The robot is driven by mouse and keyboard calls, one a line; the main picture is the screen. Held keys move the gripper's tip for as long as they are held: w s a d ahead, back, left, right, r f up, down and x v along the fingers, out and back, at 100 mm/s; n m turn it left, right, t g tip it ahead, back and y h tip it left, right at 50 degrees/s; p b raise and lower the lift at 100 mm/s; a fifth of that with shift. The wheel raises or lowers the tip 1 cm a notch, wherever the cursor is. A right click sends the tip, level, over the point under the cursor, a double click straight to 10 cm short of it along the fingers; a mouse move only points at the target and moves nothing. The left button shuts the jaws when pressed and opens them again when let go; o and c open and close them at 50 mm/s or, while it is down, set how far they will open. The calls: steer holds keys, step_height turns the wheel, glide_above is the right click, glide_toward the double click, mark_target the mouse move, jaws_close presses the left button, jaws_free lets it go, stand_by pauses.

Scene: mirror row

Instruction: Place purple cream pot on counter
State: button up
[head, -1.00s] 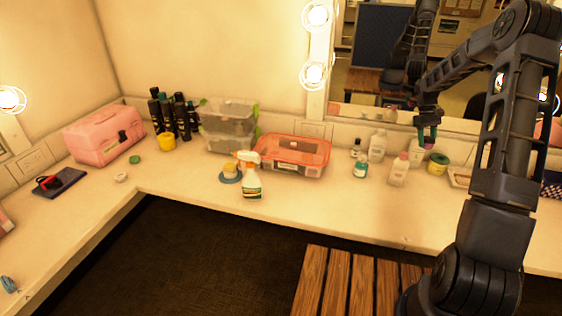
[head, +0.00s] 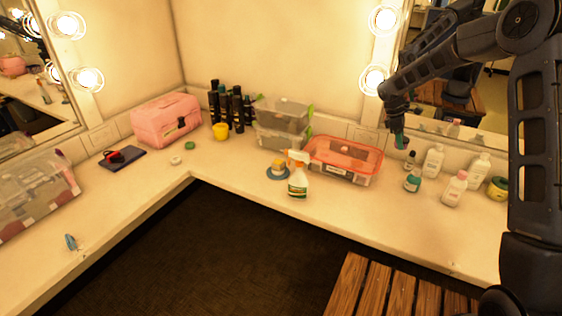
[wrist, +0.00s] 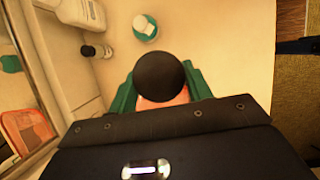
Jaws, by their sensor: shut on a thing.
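My gripper (head: 399,139), with green fingers, is shut on a small pot and holds it above the back of the counter, between the orange-rimmed box and the bottles. In the head view only a hint of purple shows at the fingertips. In the wrist view the purple cream pot (wrist: 160,77) appears as a dark round shape between the two green fingers, with an orange-pink patch below it. The pale counter (head: 240,190) runs along both walls. Whether the pot touches anything is hard to tell.
The orange-rimmed box (head: 345,158) stands left of my gripper. A teal jar (head: 412,180) and several white bottles (head: 455,188) stand to the right. A spray bottle (head: 298,178) stands nearer the front edge. The counter front between spray bottle and teal jar is clear.

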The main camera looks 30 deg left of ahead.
steer(key=s+a+n+t+y, duration=0.1)
steer(key=s+a+n+t, duration=0.1)
steer(key=a+n, duration=0.5)
steer(key=s+a+n+t+y, duration=0.1)
steer(key=s+a+n, duration=0.2)
steer(key=a, duration=0.8)
steer(key=n+g+y, duration=0.2)
steer(key=n+y, duration=0.5)
steer(key=n, duration=1.5)
glide_above(243, 173)
steer(key=d, duration=0.1)
steer(key=f, duration=2)
steer(key=shift+s+d+f, duration=0.1)
steer(key=shift+s+f, duration=0.15)
steer(key=shift+f, duration=0.15)
steer(key=shift+f, duration=0.1)
steer(key=o, duration=1)
steer(key=v, duration=1.2)
steer(key=shift+s, duration=0.1)
